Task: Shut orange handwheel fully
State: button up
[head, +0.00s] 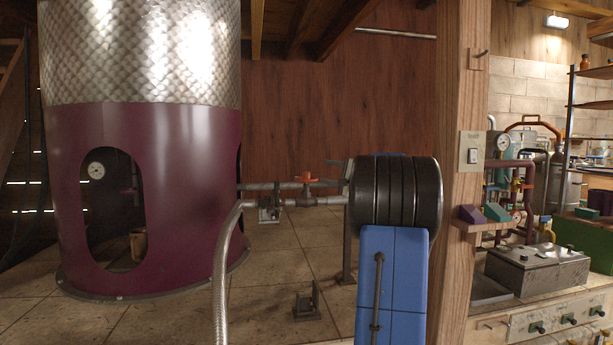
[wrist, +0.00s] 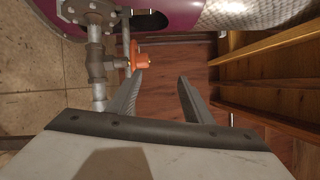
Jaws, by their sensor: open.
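The orange handwheel (head: 306,179) sits on a small valve in a grey pipe run, right of the large still in the head view. In the wrist view the orange handwheel (wrist: 138,61) is seen edge-on, on a stem from a brown-grey valve body (wrist: 97,68). My gripper (wrist: 163,76) is open, its two fingers apart with nothing between them. The left fingertip lies just below the handwheel in the picture; I cannot tell whether it touches. In the head view my arm hides the area right of the valve, and the gripper's fingers are not clear there.
The large still (head: 165,160) has a steel top and a purple skirt with openings. A braided hose (head: 221,270) curves down in front of it. A wooden post (head: 464,90) stands right of my arm, with a bench and metal box (head: 538,267) beyond. Floor is open around the pipe stand.

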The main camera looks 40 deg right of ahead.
aim_at(309, 174)
jog(key=s+d+f+m+y, duration=0.2)
jog(key=s+d+m+y, duration=0.15)
jog(key=m, duration=0.95)
jog(key=shift+g+y, duration=0.3)
jog(key=shift+y, duration=0.15)
jog(key=w, duration=0.6)
jog(key=w+a, duration=0.1)
jog(key=w, duration=1.1)
jog(key=shift+w+a+f, duration=0.1)
jog(key=shift+a+f, duration=0.15)
jog(key=shift+a, duration=0.1)
jog(key=c, duration=1.1)
jog(key=shift+o, duration=0.2)
